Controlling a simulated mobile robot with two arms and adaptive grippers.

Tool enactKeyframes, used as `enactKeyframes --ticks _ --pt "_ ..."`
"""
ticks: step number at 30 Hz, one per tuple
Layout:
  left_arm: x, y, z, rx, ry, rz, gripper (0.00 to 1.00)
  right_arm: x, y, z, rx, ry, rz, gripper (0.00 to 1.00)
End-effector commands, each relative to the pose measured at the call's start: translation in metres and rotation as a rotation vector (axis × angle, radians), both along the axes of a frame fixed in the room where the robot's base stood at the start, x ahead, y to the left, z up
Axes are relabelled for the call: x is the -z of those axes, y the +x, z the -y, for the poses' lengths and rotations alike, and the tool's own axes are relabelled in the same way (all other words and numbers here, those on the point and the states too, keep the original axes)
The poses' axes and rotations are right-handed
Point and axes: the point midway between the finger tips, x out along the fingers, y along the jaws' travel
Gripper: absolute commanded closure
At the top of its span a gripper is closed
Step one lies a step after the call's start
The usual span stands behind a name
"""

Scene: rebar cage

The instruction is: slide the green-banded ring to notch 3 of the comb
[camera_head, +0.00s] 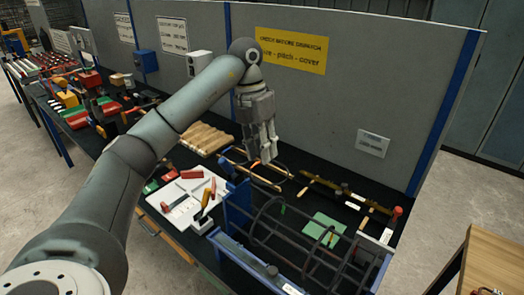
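The rebar cage (322,248), with dark rings on long bars, lies in a blue frame at the front right of the bench. A small green band (283,209) shows on a ring near the cage's left part. The comb and its notches are too small to tell apart from the frame. My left gripper (262,158) points down above the bench, behind and left of the cage and apart from it. Its fingers look spread, with nothing visible between them. My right gripper is not in view.
A white board (187,205) with red-handled tools lies left of the cage. Tan rolls (207,139) and rods (252,172) lie behind it. A green pad (323,229) shows through the cage. A grey partition (350,95) stands along the back.

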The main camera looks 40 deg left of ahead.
Motion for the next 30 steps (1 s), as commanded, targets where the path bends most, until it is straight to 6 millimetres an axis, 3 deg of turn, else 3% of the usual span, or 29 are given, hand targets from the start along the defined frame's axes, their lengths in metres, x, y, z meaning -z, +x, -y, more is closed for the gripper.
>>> enactKeyframes --ticks 1,6,30 --pt "0.0 0.0 0.0 -0.001 0.0 0.0 0.78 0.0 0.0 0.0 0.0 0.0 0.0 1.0" --pt "0.003 0.0 0.004 -0.082 -0.001 -0.011 1.0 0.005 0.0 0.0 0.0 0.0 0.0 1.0" --pt "0.031 -0.026 0.07 -1.353 -0.061 -0.338 1.0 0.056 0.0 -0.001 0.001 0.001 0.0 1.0"
